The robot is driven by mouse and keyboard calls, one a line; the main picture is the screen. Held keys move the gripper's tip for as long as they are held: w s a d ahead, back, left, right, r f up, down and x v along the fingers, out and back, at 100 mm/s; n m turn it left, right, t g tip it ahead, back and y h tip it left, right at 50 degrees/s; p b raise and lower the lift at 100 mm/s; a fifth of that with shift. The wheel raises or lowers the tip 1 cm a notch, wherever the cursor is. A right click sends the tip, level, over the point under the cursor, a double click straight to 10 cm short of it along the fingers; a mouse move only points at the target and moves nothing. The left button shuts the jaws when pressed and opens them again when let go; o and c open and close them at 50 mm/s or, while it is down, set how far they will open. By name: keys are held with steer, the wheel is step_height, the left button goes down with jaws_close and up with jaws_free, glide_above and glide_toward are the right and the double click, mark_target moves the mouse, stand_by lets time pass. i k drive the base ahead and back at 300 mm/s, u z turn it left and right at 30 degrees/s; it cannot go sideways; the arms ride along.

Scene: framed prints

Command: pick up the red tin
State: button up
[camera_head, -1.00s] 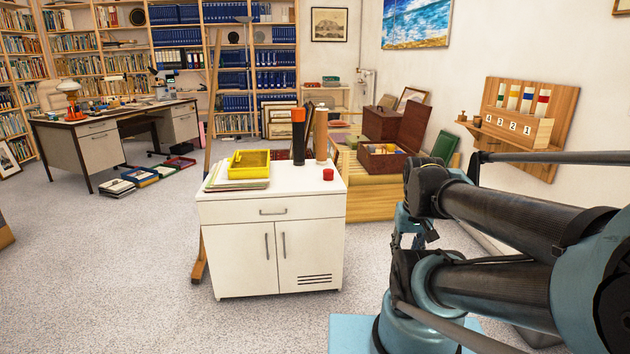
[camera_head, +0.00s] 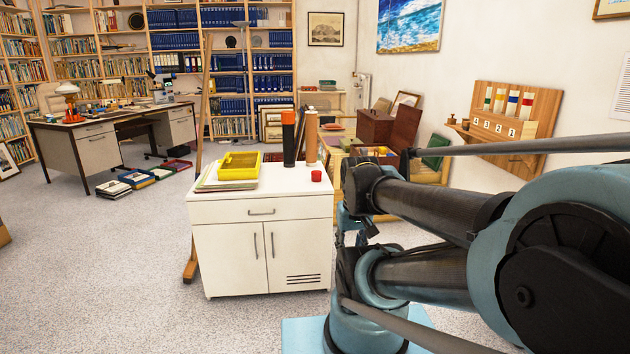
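The red tin (camera_head: 316,176) is small and round. It stands at the right front part of the white cabinet's top (camera_head: 280,184). My arm reaches across the right side of the picture, to the right of the cabinet. My gripper itself cannot be made out in this view, so its distance to the tin and its state do not show. Nothing covers the tin.
On the cabinet, a black tube with an orange top (camera_head: 288,140) and a brown tube (camera_head: 311,138) stand behind the tin. A yellow tray (camera_head: 240,166) lies on papers at the left. Open carpet (camera_head: 110,250) lies left of the cabinet. A wooden pole leans behind it.

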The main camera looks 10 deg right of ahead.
mark_target(316, 175)
steer(key=i, duration=1)
